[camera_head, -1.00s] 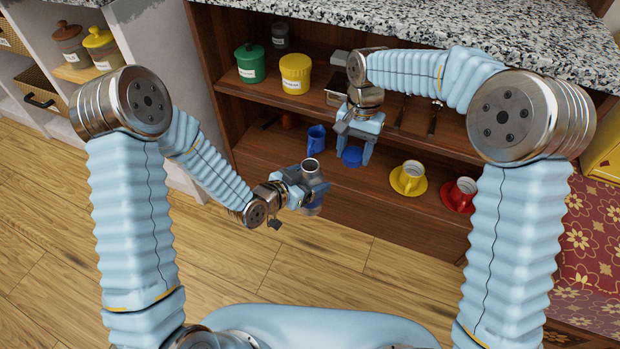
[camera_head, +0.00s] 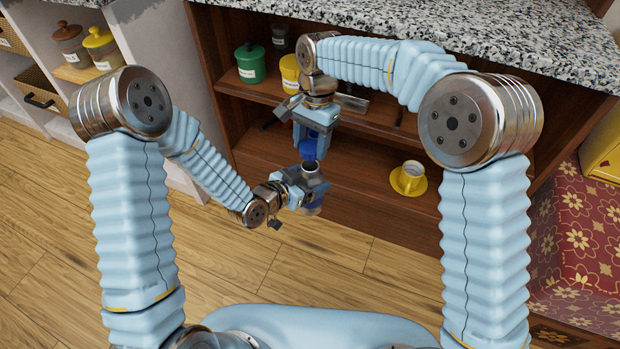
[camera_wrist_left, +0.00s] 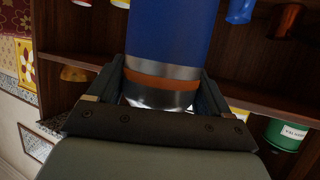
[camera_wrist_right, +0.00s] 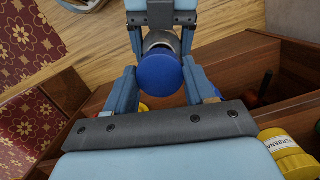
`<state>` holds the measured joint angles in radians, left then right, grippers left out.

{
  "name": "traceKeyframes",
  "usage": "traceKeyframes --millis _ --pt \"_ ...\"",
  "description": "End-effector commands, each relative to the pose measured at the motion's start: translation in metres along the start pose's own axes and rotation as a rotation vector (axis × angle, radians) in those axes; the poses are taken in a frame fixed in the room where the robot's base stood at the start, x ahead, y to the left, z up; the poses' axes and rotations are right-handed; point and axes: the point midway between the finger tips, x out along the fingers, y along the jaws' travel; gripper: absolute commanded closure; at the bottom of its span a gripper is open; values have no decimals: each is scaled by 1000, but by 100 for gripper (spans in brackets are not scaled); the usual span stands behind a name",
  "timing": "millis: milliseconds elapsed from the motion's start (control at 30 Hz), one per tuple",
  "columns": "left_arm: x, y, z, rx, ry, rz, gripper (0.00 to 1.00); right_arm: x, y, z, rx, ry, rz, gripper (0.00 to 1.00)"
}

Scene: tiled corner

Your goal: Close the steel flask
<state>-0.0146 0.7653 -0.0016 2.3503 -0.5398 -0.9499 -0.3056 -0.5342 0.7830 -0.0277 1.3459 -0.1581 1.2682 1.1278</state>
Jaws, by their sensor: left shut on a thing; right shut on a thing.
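The steel flask has a blue body with an orange band and an open steel mouth (camera_head: 310,167). My left gripper (camera_head: 307,188) is shut around it and holds it upright in front of the cabinet. In the left wrist view the blue body (camera_wrist_left: 172,32) rises from between the fingers. My right gripper (camera_head: 310,140) points down and is shut on a blue lid (camera_head: 308,150). The lid is just above and slightly behind the mouth in the head view. In the right wrist view the lid (camera_wrist_right: 160,78) covers part of the flask; any gap is hard to judge.
The cabinet shelf behind holds a green canister (camera_head: 250,64) and a yellow canister (camera_head: 290,72). The stone countertop (camera_head: 480,25) overhangs close behind my right arm. The wooden floor in front is free.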

Motion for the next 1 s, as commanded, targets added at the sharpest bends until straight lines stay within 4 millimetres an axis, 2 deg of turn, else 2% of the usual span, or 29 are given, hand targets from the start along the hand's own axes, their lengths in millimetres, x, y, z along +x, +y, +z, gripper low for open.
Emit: traceKeyframes --millis 200,367,1000 --pt "0 0 -2 1 4 0 83 20 0 -3 0 -1 0 80" --pt "0 0 -2 1 4 0 83 28 0 -4 0 0 -1 80" --pt "0 0 -2 1 4 0 83 29 0 -4 -1 -2 -1 80"
